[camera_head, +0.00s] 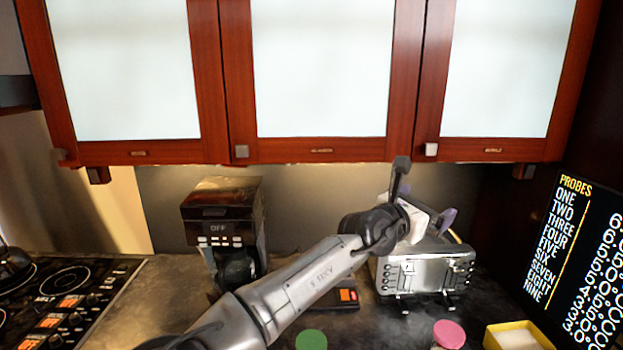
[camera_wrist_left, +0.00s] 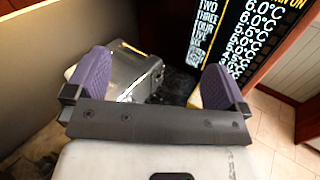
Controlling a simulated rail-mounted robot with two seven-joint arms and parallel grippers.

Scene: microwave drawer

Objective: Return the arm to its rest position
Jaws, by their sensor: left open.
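My left arm reaches in from the lower left of the head view, across the counter. Its gripper (camera_head: 446,222) is over the back of the silver toaster (camera_head: 425,273). In the left wrist view the two purple fingers of this gripper (camera_wrist_left: 156,90) stand wide apart with nothing held between them. The toaster (camera_wrist_left: 138,72) shows beyond and between the fingers there. In the head view the wrist partly hides the gripper, and I cannot tell the exact gap to the toaster. My right gripper is in neither view.
Shut cabinets (camera_head: 320,70) hang above and behind the arm. A coffee maker (camera_head: 225,225) stands left of it, and a cooktop (camera_head: 65,290) is at far left. A green disc (camera_head: 311,340), a pink-topped item (camera_head: 449,334) and a yellow box (camera_head: 517,338) are in front. A probe display (camera_head: 575,255) is at right.

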